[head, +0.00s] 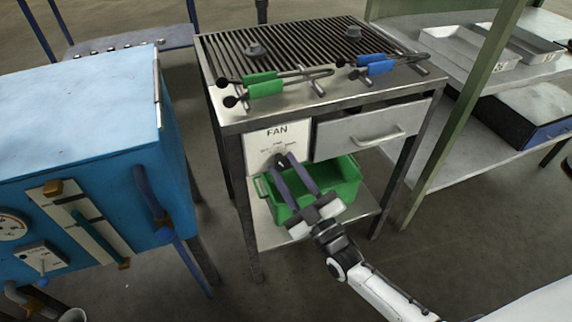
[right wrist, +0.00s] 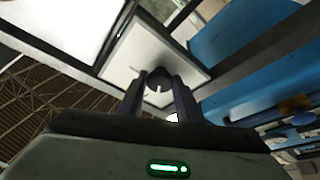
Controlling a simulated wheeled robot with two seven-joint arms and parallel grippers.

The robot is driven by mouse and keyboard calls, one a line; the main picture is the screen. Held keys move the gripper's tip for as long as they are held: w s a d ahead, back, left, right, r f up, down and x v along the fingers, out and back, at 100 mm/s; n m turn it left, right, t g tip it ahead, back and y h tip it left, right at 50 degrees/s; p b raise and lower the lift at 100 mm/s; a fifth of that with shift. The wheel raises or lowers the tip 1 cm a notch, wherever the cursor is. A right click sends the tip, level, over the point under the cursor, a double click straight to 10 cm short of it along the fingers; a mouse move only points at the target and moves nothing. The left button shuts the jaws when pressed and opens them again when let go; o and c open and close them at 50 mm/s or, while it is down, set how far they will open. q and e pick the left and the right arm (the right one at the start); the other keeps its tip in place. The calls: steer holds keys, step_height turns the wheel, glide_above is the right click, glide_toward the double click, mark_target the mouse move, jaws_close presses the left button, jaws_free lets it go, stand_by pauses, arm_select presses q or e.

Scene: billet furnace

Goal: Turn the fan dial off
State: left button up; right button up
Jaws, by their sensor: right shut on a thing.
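The fan dial (head: 280,161) is a small dark knob on a white panel (head: 262,143) marked FAN, at the front of the metal table. My right gripper (head: 285,163) reaches up to the panel, its fingers shut on the dial. In the right wrist view the dial (right wrist: 159,77) is a dark round knob with a light pointer mark, between the two fingertips of my gripper (right wrist: 160,88). The dial's labels are too small to read and partly hidden. My left gripper is not in view.
A green bin (head: 340,184) stands on the shelf below the panel, behind my right gripper. A drawer (head: 365,131) is right of the panel. Tongs with green (head: 264,85) and blue (head: 376,65) handles lie on the grated top. A blue furnace box (head: 80,130) stands at left.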

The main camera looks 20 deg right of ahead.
steer(key=shift+d+r+n+g+y+p, duration=0.1)
steer(key=shift+n+g+y+p, duration=0.5)
steer(key=shift+n, duration=1.3)
steer(key=o, duration=1)
steer(key=shift+o, duration=0.2)
steer(key=v, duration=1)
steer(key=shift+s+p, duration=0.15)
steer(key=shift+p, duration=0.15)
